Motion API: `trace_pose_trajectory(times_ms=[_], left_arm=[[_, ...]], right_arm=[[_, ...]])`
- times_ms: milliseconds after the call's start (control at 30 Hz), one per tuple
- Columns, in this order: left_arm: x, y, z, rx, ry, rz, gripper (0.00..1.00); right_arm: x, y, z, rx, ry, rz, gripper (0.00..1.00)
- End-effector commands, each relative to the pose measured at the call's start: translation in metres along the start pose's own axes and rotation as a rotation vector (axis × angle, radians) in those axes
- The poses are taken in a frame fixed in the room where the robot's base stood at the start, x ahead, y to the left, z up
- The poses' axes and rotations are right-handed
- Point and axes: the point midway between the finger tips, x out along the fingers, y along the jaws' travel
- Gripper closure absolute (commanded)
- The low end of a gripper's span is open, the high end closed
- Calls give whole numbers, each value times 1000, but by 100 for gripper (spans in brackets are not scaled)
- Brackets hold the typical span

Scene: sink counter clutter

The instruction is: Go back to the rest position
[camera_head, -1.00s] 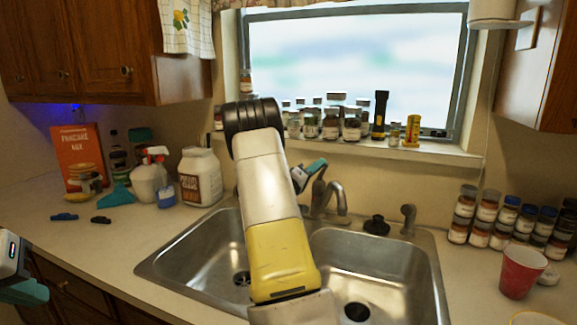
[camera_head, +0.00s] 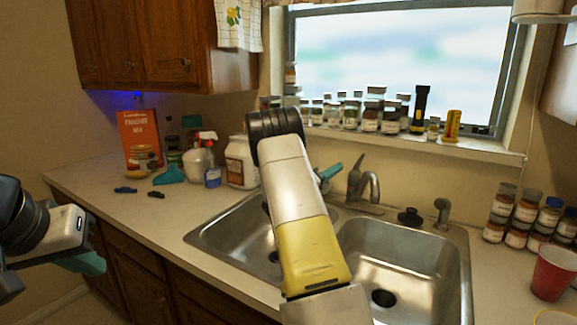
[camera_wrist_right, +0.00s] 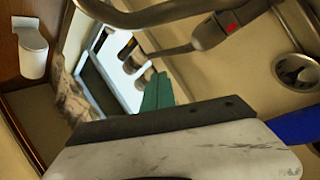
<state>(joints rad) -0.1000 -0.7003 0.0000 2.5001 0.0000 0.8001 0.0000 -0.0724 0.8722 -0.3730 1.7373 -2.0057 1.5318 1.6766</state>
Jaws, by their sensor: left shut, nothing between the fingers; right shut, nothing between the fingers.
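My right arm reaches up across the double steel sink (camera_head: 400,250) in the head view. Its teal right gripper (camera_head: 330,171) shows partly behind the arm, left of the faucet (camera_head: 364,182), shut and empty. Its teal finger part also shows in the right wrist view (camera_wrist_right: 157,92), below the faucet pipe. My left gripper (camera_head: 90,263) is at the left edge in the head view, in front of the counter edge, shut and empty. Its fingertips are partly hidden by its own body.
Left on the counter (camera_head: 125,207) are a pancake mix box (camera_head: 140,138), a spray bottle (camera_head: 203,155) and a white jar (camera_head: 241,163). Several small jars line the window sill. Spice jars (camera_head: 522,213) and a red cup (camera_head: 553,272) stand at right.

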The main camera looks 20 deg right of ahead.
Motion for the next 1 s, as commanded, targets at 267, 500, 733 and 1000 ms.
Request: trace_pose_trajectory(times_ms=[267, 500, 733, 1000], left_arm=[[0, 0, 0, 0, 0, 0, 100], [0, 0, 0, 0, 0, 0, 100], [0, 0, 0, 0, 0, 0, 100], [0, 0, 0, 0, 0, 0, 100]], right_arm=[[4, 23, 17, -24, -116, -32, 100], [-25, 90, 89, -106, -521, -312, 100], [-110, 137, 135, -112, -746, -770, 100], [-236, 193, 141, 7, -701, -1351, 100]])
